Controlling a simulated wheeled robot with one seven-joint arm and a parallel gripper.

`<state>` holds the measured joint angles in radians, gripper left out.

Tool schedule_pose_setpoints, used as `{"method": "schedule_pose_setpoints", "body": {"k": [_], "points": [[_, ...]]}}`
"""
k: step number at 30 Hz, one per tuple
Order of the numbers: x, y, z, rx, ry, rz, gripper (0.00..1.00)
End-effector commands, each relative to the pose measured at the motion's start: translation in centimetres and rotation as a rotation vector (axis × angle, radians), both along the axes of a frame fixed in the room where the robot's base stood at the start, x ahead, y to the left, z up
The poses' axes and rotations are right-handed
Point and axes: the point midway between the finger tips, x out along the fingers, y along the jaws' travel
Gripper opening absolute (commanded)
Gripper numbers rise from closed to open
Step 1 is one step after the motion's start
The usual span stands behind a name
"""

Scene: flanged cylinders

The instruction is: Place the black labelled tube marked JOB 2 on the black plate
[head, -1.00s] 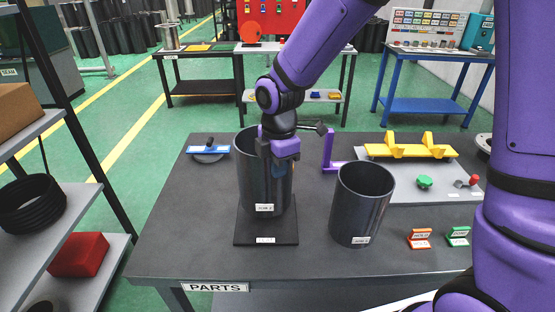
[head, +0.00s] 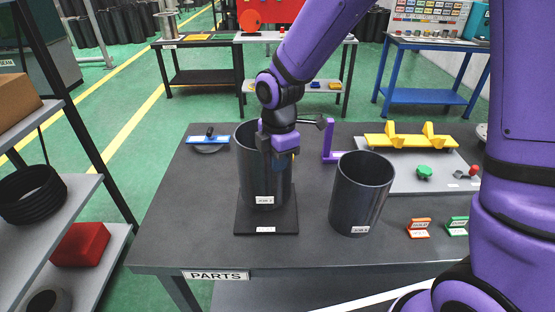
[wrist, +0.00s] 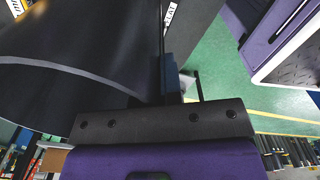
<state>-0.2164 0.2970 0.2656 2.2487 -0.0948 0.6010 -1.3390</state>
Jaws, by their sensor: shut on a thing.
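A black tube (head: 262,175) with a white label is upright over the black plate (head: 265,223) in the head view. Its base is on the plate or just above it; I cannot tell which. The label is too small to read surely. My gripper (head: 283,158) is shut on this tube's wall at its right side near the rim. The tube's dark curved wall (wrist: 60,85) fills the left of the wrist view. A second black tube (head: 361,195), also labelled, stands on the table to the right, apart from the plate.
The dark table (head: 200,245) is clear at its front left. A purple bracket (head: 330,143) stands behind the tubes. A grey board with yellow blocks (head: 405,141), an orange sign (head: 418,229) and a green sign (head: 457,227) are at right.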

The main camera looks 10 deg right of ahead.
Motion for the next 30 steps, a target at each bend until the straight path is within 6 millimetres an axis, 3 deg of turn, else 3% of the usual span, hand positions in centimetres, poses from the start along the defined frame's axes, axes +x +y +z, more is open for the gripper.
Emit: {"method": "schedule_pose_setpoints", "body": {"k": [30], "points": [[0.1, 0.0, -1.3, 0.001, -0.003, 0.0, 0.0]]}}
